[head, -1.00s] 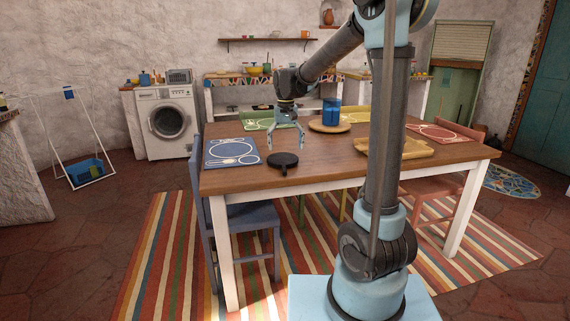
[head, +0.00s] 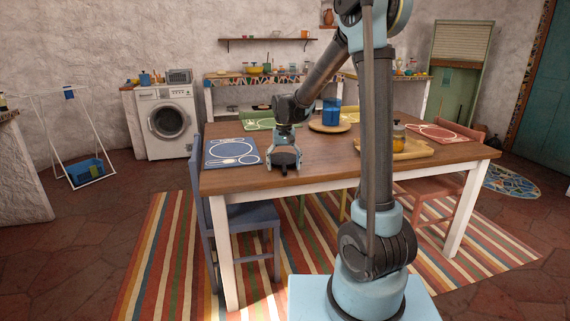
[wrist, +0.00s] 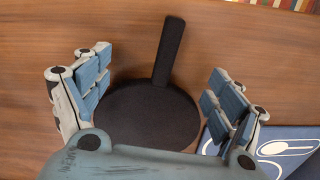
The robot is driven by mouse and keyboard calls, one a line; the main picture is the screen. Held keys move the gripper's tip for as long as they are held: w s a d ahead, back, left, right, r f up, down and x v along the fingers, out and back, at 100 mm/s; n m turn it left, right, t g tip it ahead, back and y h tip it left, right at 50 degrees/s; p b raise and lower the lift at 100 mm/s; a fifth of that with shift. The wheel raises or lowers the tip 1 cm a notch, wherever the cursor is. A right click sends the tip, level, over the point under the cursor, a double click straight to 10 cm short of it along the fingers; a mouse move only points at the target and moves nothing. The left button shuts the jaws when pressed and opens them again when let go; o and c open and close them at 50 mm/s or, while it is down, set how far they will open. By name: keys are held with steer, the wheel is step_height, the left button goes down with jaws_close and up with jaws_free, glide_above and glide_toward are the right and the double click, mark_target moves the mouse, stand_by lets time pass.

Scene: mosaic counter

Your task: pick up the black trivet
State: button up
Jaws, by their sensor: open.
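The black trivet (wrist: 145,112) is a flat round disc with a straight handle, lying on the wooden table. In the wrist view it sits between the two fingers of my gripper (wrist: 160,92), with its handle pointing up in the picture. My gripper is open, with a finger on each side of the disc and no clear contact. The near edge of the disc is hidden by the gripper body. In the head view my gripper (head: 284,166) is low over the trivet (head: 283,168) and covers part of it.
The blue placemat (head: 232,152) lies just left of the gripper. A blue mug-like vessel (head: 332,112) stands on a round wooden board (head: 329,126) farther back. A yellow tray (head: 412,149) with a jar (head: 399,137) is to the right. The table's front edge is close.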

jaws_close()
steer(key=shift+r, duration=0.1)
stand_by(0.4)
